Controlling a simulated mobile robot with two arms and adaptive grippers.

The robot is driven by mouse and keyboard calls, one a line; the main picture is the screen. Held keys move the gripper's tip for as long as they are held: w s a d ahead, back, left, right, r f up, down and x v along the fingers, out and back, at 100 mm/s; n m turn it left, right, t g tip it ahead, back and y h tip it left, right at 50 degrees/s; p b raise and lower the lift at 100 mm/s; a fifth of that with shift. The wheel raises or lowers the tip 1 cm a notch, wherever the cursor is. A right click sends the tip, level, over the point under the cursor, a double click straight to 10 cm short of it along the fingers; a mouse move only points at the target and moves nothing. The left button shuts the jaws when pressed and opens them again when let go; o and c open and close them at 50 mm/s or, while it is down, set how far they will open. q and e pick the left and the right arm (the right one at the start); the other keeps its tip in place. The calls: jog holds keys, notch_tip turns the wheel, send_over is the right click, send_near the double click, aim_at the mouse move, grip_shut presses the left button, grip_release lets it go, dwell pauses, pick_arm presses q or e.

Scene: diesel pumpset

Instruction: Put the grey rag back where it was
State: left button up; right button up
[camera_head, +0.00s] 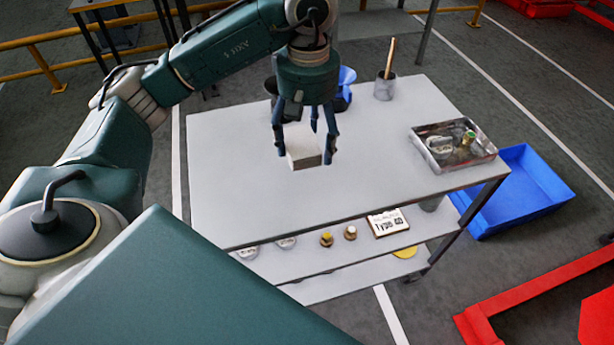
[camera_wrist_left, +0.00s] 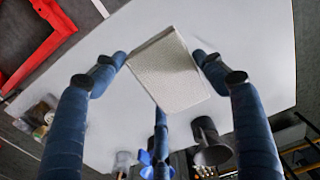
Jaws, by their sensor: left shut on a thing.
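The grey rag (camera_head: 304,158) is a pale, folded block between the fingers of my left gripper (camera_head: 306,150), over the middle of the table. In the left wrist view the rag (camera_wrist_left: 172,72) shows its textured face, with the blue fingers of my left gripper (camera_wrist_left: 160,75) around it. The left gripper is shut on the rag. I cannot tell whether the rag touches the grey-white tabletop (camera_head: 240,185) or hangs just above it. My right gripper is not in view.
A metal tray (camera_head: 452,146) with small parts lies at the table's right end. A grey cup (camera_head: 385,88) with a brush stands at the back. Blue and dark items stand behind my gripper. A blue bin (camera_head: 545,190) is on the floor. The table's left part is clear.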

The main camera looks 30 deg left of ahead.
pick_arm(q)
jog(key=p, duration=0.1)
send_over(307, 186)
notch_tip(307, 186, down, 6)
jog(key=shift+f, duration=0.1)
jog(key=shift+f+p, duration=0.4)
jog(key=shift+f, duration=2.4)
jog(key=shift+w, duration=0.1)
jog(key=o, duration=0.6)
jog(key=shift+f, duration=0.15)
jog(key=o, duration=0.4)
